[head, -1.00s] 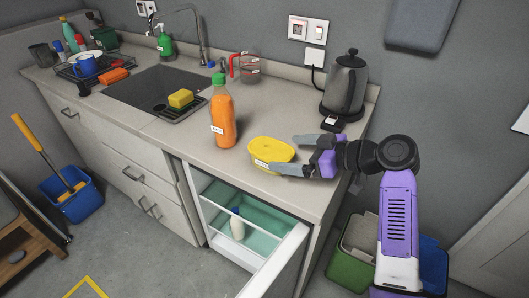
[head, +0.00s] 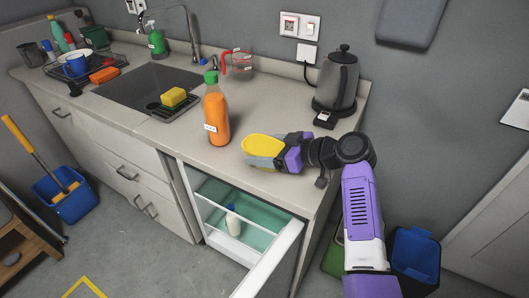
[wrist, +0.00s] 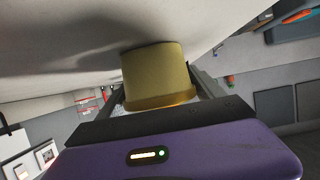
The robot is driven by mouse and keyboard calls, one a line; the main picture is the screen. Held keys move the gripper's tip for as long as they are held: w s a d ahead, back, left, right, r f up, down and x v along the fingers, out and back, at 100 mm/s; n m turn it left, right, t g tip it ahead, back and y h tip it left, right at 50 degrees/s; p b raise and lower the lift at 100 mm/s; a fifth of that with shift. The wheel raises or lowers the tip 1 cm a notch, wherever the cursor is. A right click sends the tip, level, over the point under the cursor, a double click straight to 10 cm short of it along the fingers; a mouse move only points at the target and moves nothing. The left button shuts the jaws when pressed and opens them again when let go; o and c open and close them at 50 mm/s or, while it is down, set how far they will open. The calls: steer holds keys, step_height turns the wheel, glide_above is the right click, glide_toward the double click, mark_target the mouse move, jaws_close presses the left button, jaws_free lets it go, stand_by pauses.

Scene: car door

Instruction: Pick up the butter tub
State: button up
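The butter tub (head: 262,145) is yellow and stands on the counter near its front edge, right of the orange bottle. My gripper (head: 266,150) has come in level from the right, with its fingers spread on either side of the tub. The near finger hides part of the tub's front side in the head view. In the wrist view the tub (wrist: 157,75) sits between the two fingers, close to the palm. I cannot tell whether the fingers touch it. The tub still rests on the counter.
An orange bottle (head: 216,115) with a green cap stands just left of the tub. A kettle (head: 336,82) stands behind my gripper.

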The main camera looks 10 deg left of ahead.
steer(key=c, duration=0.7)
steer(key=shift+r, duration=0.1)
steer(key=shift+c, duration=0.6)
steer(key=shift+r, duration=0.1)
